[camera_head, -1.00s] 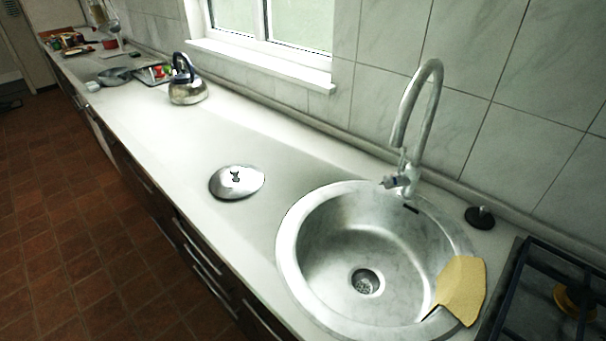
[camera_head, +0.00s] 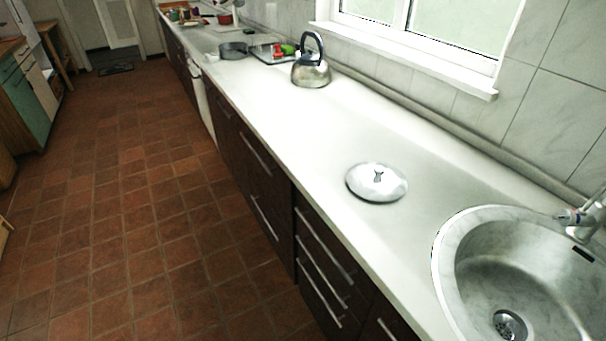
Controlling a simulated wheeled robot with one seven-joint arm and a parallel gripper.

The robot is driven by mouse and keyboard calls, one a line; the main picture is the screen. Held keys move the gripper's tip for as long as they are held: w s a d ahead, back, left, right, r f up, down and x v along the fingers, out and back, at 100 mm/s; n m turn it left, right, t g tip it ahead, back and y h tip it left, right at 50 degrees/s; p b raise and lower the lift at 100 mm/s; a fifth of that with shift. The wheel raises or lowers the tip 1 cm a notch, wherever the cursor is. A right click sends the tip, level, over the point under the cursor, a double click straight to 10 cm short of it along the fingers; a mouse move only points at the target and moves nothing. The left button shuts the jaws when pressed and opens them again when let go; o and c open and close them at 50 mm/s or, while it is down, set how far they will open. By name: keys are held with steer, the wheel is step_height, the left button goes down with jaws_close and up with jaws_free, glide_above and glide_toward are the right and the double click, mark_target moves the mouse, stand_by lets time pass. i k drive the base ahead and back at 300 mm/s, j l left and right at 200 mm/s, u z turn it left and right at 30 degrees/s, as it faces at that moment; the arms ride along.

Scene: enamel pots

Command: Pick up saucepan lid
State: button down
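The saucepan lid (camera_head: 376,183) is a round, shiny metal disc with a small dark knob in its middle. It lies flat, knob up, on the white countertop (camera_head: 300,150), to the left of the sink. Nothing covers it. My gripper is not in view.
A round metal sink (camera_head: 462,262) with a tap (camera_head: 582,217) is at the right. A kettle (camera_head: 311,70) stands farther back on the counter. Beyond it are a dark pan (camera_head: 233,50) and a tray (camera_head: 271,53) with colourful items. The tiled floor (camera_head: 140,220) in front is clear.

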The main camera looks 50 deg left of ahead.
mark_target(372, 181)
steer(key=j+u, duration=0.1)
steer(key=u, duration=0.65)
